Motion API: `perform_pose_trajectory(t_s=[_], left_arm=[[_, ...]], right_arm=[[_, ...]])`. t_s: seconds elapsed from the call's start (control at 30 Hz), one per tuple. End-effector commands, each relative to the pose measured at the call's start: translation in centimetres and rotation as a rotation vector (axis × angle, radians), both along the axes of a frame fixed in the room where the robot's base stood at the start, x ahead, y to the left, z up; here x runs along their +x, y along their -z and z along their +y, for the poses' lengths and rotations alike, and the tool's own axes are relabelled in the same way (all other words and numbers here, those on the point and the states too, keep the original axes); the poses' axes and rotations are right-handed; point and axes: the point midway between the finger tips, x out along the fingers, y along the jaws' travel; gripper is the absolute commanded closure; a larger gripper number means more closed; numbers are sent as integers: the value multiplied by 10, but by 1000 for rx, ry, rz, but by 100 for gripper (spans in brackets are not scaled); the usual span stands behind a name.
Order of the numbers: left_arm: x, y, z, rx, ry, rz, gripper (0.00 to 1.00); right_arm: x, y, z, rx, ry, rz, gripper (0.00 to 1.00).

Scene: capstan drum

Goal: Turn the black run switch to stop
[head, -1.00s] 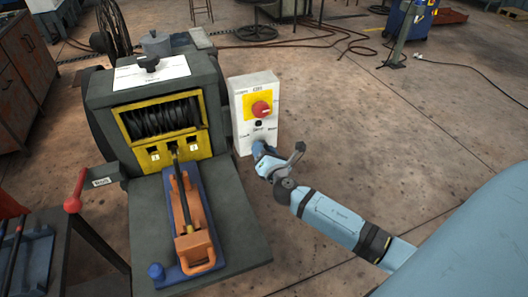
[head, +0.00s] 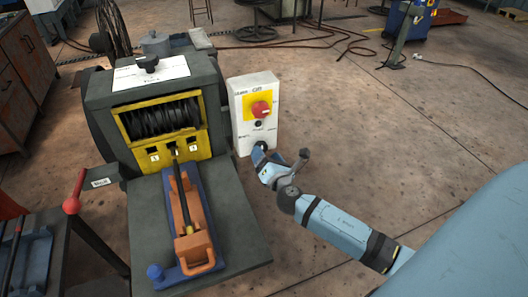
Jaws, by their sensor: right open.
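The white control box (head: 240,130) stands on the floor right of the drum machine. It has a yellow plate with a red knob (head: 260,109) and a small black round part below it. A dark knob (head: 261,146), which looks like the black run switch, shows lower on the front face. My right gripper (head: 262,159) is open just below and in front of this knob. It partly covers the lower front. I cannot tell whether it touches the knob, and the knob's pointing direction is too small to read. My left gripper is not in view.

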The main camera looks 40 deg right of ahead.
Motion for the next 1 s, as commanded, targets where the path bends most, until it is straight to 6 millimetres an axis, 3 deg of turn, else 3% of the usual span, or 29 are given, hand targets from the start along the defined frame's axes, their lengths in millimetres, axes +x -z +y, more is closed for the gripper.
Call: perform_pose_trajectory(t_s=[0.3, 0.5, 1.0], left_arm=[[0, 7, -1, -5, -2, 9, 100], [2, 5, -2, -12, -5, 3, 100], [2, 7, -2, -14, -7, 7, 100]], right_arm=[[-72, 2, 17, 1, 0, 2, 29], [-101, 1, 24, 1, 0, 1, 29], [-109, 0, 26, 1, 1, -1, 29]])
